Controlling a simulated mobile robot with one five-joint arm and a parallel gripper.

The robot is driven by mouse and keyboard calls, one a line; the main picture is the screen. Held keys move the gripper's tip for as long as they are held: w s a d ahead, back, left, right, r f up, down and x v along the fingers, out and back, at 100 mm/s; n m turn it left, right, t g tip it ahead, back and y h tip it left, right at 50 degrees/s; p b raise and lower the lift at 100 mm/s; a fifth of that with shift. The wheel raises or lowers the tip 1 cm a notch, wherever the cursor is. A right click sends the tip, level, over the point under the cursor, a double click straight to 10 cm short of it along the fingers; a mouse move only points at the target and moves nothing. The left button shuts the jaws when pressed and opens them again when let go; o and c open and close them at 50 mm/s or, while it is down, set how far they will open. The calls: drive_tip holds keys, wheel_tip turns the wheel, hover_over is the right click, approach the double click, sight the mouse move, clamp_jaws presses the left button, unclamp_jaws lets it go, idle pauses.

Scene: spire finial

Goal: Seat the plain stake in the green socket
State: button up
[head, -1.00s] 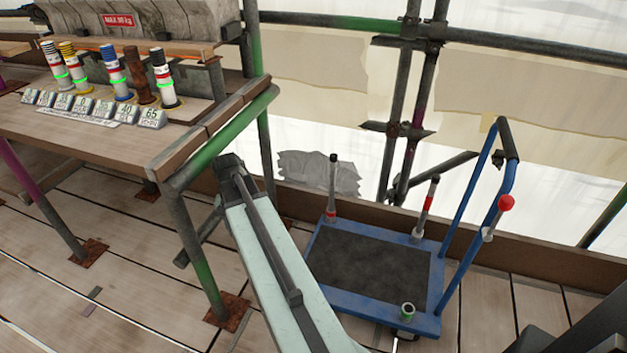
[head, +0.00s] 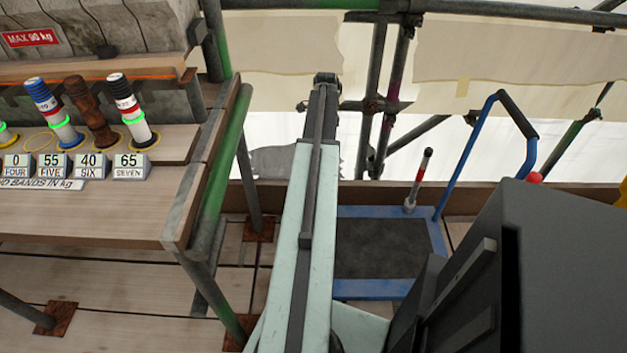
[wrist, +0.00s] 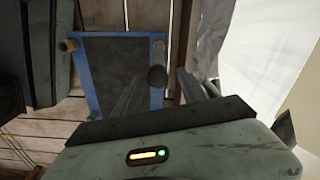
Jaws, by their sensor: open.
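The plain stake (wrist: 157,75) shows in the wrist view as a dark round top above a grey shaft. It stands at the edge of the blue cart (wrist: 88,103). My gripper (wrist: 162,88) is open, with one grey finger on each side of the stake's top in this view; I see no contact. The green socket is not visible now; my dark body covers the cart's near right part.
A red-banded stake (head: 419,180) stands at the cart's back right, near the blue handle (head: 530,150). A wooden bench (head: 95,222) with several banded stakes and number blocks is at left. Scaffold poles (head: 376,95) rise behind the cart.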

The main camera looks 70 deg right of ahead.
wheel_tip(320, 180, down, 8)
drive_tip(key=b, duration=0.7)
drive_tip(key=shift+a+b, duration=0.25)
drive_tip(key=shift+b, duration=0.1)
drive_tip(key=shift+r, duration=0.1)
clamp_jaws()
idle(0.7)
